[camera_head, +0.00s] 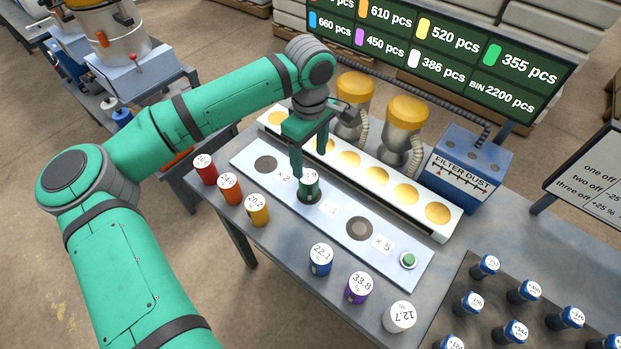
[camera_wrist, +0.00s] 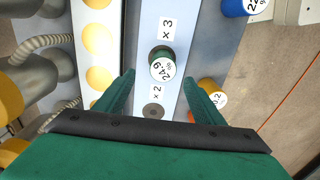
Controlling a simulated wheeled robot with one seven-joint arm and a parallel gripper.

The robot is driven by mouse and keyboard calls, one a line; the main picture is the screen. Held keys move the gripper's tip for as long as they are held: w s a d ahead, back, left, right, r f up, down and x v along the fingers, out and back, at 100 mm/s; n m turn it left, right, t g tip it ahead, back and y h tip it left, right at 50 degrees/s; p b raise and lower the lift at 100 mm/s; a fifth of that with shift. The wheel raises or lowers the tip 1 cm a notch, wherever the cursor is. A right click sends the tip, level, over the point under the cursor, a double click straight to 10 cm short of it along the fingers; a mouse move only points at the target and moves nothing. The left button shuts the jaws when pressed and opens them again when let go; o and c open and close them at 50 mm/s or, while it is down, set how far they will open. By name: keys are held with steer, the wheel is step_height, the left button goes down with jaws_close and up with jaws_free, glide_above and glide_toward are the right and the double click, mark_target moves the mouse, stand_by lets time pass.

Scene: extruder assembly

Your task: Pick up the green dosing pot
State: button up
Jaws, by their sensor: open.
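The green dosing pot (camera_head: 309,192) stands upright on the dark round spot marked "× 3" on the pale plate (camera_head: 399,258). Its white lid label reads 24.9 % in the wrist view (camera_wrist: 162,66). My gripper (camera_head: 310,163) is open and empty, pointing down close above the pot. In the wrist view its two fingers (camera_wrist: 160,82) are spread wide, and the pot shows between and slightly beyond their tips. In the head view one finger partly covers the pot's lid; whether it touches is not clear.
Red (camera_head: 206,169), orange (camera_head: 229,188) and yellow (camera_head: 257,210) pots stand left along the table's front edge. Blue (camera_head: 320,260), purple (camera_head: 358,288) and white (camera_head: 399,317) pots stand right. A white trough (camera_head: 446,230) and yellow-topped feeders (camera_head: 407,112) lie behind. A green button (camera_head: 408,260) sits on the plate.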

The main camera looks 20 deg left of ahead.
mark_target(310, 176)
steer(key=f, duration=0.4)
steer(key=shift+s+d, duration=0.3)
steer(key=shift+s, duration=0.05)
steer(key=shift+a+f, duration=0.2)
steer(key=shift+f, duration=1.15)
steer(key=shift+a+f, duration=0.15)
steer(key=shift+f, duration=1.15)
steer(key=shift+w, duration=0.15)
steer(key=c, duration=1.2)
steer(key=shift+c, duration=0.2)
steer(key=shift+d, duration=0.1)
